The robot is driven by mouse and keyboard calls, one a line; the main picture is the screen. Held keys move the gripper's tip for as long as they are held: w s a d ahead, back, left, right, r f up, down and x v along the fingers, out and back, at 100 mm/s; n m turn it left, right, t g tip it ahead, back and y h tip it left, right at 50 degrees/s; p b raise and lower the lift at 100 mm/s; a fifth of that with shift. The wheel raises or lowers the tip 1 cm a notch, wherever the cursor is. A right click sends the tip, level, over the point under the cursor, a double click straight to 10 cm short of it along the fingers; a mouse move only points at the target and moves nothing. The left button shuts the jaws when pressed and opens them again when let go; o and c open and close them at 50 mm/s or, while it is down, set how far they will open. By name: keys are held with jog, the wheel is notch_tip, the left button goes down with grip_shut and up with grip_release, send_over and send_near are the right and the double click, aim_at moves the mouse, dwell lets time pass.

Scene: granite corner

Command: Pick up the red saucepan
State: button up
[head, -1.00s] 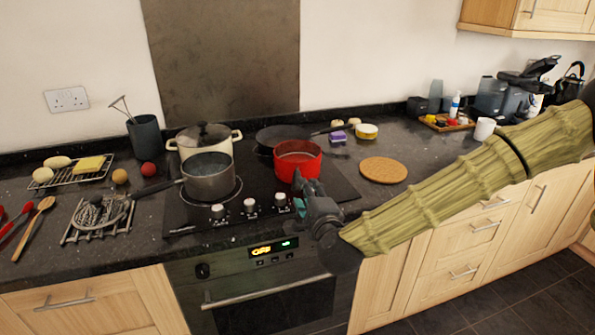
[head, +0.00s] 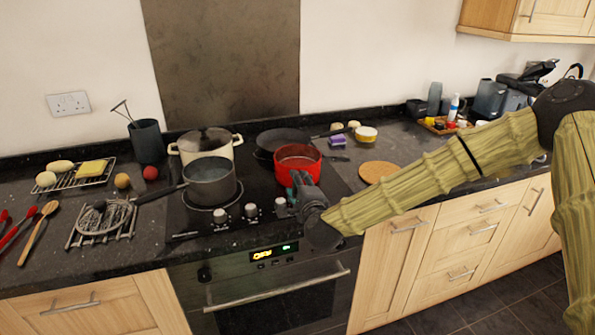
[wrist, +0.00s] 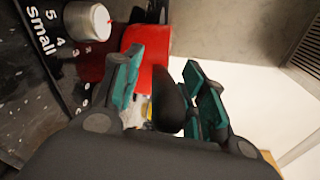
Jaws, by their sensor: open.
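The red saucepan (head: 298,158) sits upright at the right of the hob, in front of the dark frying pan. My gripper (head: 294,190) is just in front of it, low over the hob's front edge, and hides part of the pan's near side. In the wrist view, the red pan wall (wrist: 152,50) shows beyond the fingers. A black handle (wrist: 168,104) lies between the two teal-padded fingers (wrist: 164,82). The fingers are apart, with a visible gap on the right side of the handle. Contact on its left side cannot be told.
A grey saucepan (head: 209,183) stands left of the red one, with a lidded cream pot (head: 205,146) behind it. The frying pan (head: 280,139) is close behind. Control knobs (head: 251,210) line the hob front. A cork mat (head: 378,172) lies to the right.

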grip_shut()
jog(key=shift+r, duration=0.1)
dwell(0.4)
jog(key=shift+w+r, duration=0.1)
jog(key=shift+r, duration=0.05)
